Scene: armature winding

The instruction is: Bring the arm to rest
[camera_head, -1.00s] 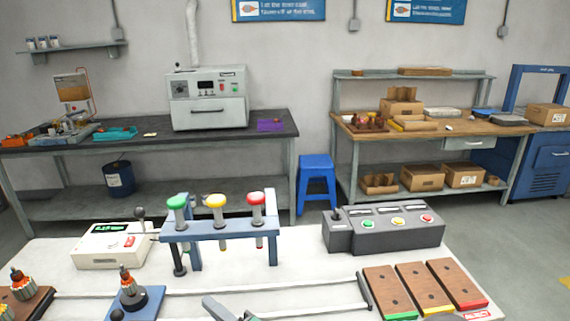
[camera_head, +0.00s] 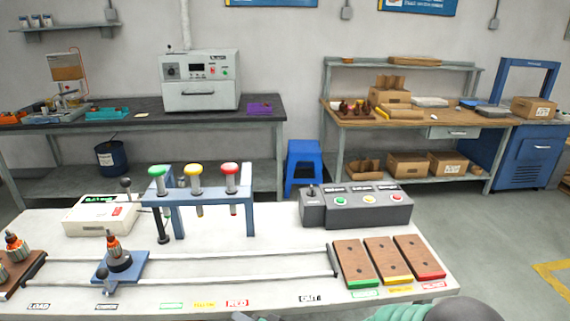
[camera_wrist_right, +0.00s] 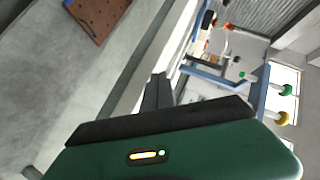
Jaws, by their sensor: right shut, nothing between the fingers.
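My right gripper (camera_head: 252,317) only just shows at the bottom edge of the head view, below the front edge of the white table. Part of my green right arm (camera_head: 395,312) shows to its right. In the right wrist view the dark fingers of the right gripper (camera_wrist_right: 158,90) are together, with nothing held between them. The green wrist housing fills the lower part of that view. My left gripper is not in view.
The white table (camera_head: 285,228) carries an armature (camera_head: 114,248) on a blue carriage (camera_head: 130,265), a blue rack (camera_head: 207,193) with green, yellow and red handles, a control box (camera_head: 365,208) and brown trays (camera_head: 390,262). A blue stool (camera_head: 303,168) stands behind.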

